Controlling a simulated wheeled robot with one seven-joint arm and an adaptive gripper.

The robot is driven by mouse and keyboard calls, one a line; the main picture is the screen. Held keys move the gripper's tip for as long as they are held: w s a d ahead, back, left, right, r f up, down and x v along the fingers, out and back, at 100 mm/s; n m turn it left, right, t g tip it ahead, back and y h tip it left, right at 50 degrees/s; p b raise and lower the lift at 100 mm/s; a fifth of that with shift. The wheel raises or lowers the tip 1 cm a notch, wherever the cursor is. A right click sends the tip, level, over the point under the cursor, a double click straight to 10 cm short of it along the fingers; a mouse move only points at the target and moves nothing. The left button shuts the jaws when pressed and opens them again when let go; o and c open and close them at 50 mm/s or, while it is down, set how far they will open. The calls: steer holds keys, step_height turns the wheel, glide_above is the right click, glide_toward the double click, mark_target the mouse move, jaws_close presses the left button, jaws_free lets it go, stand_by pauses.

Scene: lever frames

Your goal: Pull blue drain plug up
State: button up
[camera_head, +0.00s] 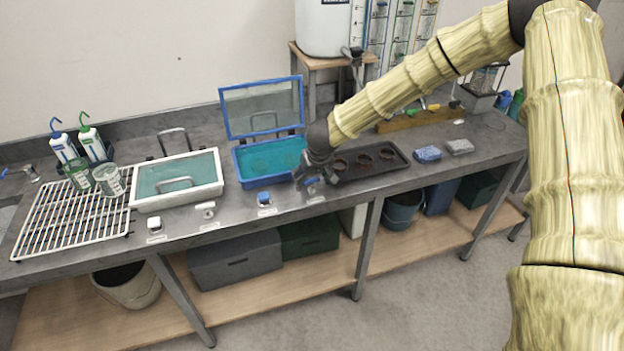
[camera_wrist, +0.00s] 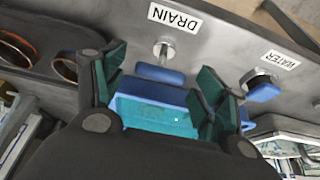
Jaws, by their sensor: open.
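The blue drain plug (camera_wrist: 160,74) is a blue bar on a metal stem beside the DRAIN label (camera_wrist: 174,17) in the wrist view. In the head view its blue part (camera_head: 312,181) shows at the counter's front edge, just below my gripper (camera_head: 317,170). In the wrist view my gripper (camera_wrist: 160,68) is open, with its green-padded fingers on either side of the blue bar. I cannot tell whether the fingers touch it or how far above it they are.
A blue basin (camera_head: 262,181) with a raised lid stands left of my gripper. A blue WATER knob (camera_head: 264,198) is left of the plug, also seen in the wrist view (camera_wrist: 262,89). A dark tray (camera_head: 372,173) with round pots is close on the right.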

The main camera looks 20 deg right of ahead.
steer(key=shift+w+f, duration=0.25)
steer(key=shift+f, duration=0.3)
steer(key=c, duration=1.5)
step_height(320, 180, up, 3)
steer(key=p, duration=0.4)
steer(key=shift+f, duration=0.15)
steer(key=shift+p, duration=0.3)
steer(key=shift+f, duration=0.1)
steer(key=o, duration=1.5)
